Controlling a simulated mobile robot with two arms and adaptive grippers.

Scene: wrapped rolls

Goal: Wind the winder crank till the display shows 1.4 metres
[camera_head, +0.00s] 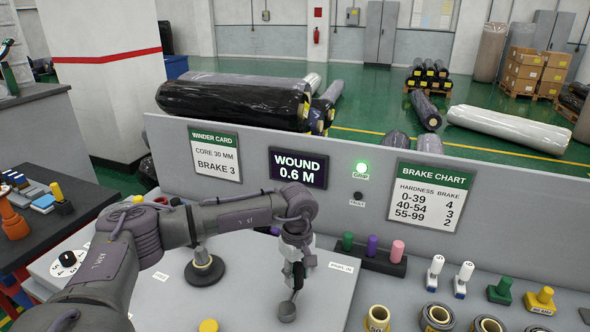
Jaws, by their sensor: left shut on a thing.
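The display (298,169) on the grey upright panel reads WOUND 0.6 M. My left gripper (297,268) reaches down over the pale worktop and is shut on the handle of the winder crank. The crank's round grey foot (287,312) shows just below the gripper; most of the handle is hidden by the fingers. My right gripper is not in view.
A winder card (215,155) says brake 3; a brake chart (431,195) hangs at right. A black dial (68,259) and a knobbed post (204,266) stand left of the crank. A rack of coloured plugs (370,257) and several cores (437,316) lie to the right.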

